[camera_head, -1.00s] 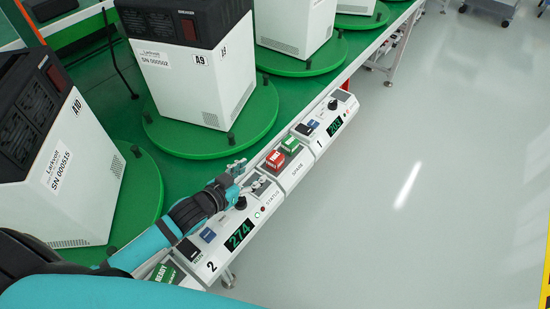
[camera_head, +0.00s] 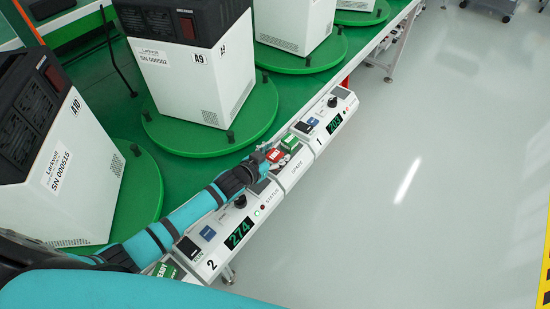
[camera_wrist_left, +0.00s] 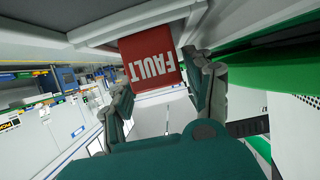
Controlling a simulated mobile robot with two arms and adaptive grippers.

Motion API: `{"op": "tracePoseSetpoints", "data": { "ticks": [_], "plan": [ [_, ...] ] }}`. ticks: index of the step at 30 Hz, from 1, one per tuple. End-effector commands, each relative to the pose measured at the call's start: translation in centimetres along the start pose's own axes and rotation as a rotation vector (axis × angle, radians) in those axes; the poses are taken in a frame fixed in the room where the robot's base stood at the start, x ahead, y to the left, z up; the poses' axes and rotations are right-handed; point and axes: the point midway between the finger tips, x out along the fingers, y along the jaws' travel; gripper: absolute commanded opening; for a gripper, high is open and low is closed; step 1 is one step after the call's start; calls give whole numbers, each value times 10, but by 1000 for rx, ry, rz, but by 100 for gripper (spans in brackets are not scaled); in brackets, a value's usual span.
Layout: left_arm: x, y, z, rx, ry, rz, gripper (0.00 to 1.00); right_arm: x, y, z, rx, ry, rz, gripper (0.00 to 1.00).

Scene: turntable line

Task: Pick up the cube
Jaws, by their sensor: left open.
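A red cube marked FAULT (camera_head: 275,155) sits on the console strip along the front of the green line, partly hidden by my left gripper. My left gripper (camera_head: 265,160) reaches in from the left, close to it. In the left wrist view the red cube (camera_wrist_left: 150,57) is straight ahead, its lettering upside down. The open fingers of my left gripper (camera_wrist_left: 163,95) stand on either side of its near part. I cannot tell whether they touch it. My right gripper is not in view.
A green cube (camera_head: 290,141) sits just beyond the red one. Console 2 (camera_head: 238,234) and console 1 (camera_head: 333,121) have displays and knobs. White machines (camera_head: 187,75) stand on green turntables (camera_head: 155,143) behind the strip.

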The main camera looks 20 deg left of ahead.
Motion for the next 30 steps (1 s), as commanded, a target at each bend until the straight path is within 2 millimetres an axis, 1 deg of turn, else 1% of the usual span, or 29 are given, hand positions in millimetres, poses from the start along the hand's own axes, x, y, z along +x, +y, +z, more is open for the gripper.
{"op": "tracePoseSetpoints", "data": {
  "ticks": [6,7,17,26,30],
  "plan": [
    [1,0,0,0,-1,1,54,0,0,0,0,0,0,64],
    [1,0,0,0,-1,1,53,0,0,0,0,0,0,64],
    [1,0,1,0,-1,0,9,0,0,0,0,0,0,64],
    [0,0,-1,0,0,0,9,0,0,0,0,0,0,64],
    [-3,0,-10,2,2,0,9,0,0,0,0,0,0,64]
  ]
}}
